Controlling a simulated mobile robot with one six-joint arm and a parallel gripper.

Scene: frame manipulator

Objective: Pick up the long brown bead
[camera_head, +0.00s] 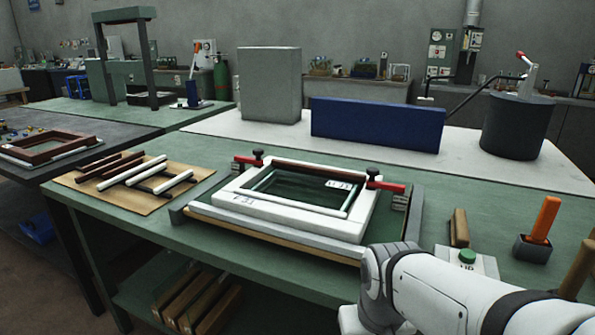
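Several bead strips lie on a tan board (75,184) at the left of the green bench. Two long dark brown beads, one nearer (109,173) and one farther (98,164), lie side by side at the board's left; I cannot tell which is the task's. White strips (133,171) lie to their right, across darker pieces. A white frame (225,201) sits in a fixture at the bench's middle, with a dark brown strip (318,173) along its far side. My white arm enters at lower right; my gripper is out of view, well away from the beads.
Red-handled clamps (386,186) stand at the fixture's far corners. An orange-handled tool (545,218) in a dark holder, a brown block (459,228) and a green button box (467,257) are at right. A blue box (377,124) and grey box (270,84) stand behind.

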